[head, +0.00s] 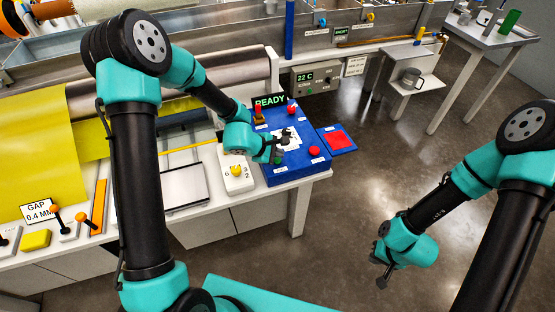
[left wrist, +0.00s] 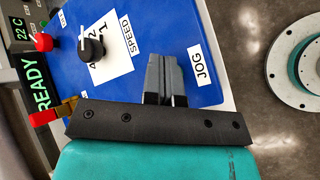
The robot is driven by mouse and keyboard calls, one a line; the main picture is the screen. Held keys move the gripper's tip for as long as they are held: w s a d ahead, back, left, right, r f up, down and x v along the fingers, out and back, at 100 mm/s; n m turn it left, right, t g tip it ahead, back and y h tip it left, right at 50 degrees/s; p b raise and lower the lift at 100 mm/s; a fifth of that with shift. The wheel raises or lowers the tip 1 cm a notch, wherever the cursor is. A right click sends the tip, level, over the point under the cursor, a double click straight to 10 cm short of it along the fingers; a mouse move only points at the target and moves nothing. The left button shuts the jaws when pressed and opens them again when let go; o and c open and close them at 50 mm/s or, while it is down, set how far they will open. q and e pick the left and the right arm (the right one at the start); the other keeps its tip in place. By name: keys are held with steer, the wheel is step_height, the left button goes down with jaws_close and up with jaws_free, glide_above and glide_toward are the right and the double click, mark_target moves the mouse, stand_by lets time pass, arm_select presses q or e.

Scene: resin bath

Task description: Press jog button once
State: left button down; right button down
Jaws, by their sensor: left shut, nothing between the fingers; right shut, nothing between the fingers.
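The blue control panel (head: 268,172) sits at the right end of the bench, with a lit READY display (head: 270,100). A white JOG label (left wrist: 200,65) shows in the left wrist view, right beside my left gripper's fingers. My left gripper (left wrist: 160,60) is shut and empty, with its tips over the panel between the speed dial (left wrist: 90,48) and that label. The jog button itself cannot be made out, likely covered by the fingers. Contact cannot be told. My right gripper (head: 382,283) is shut and empty, over the floor at right.
A red button (head: 292,110) and another red button (head: 315,151) are on the panel. A red square pad on a blue plate (head: 338,139) lies to its right. A white box with a yellow button (head: 237,171) stands left of the panel. Open floor lies at right.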

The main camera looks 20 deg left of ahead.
arm_select(q)
steer(key=shift+f, duration=0.1)
steer(key=shift+f, duration=0.3)
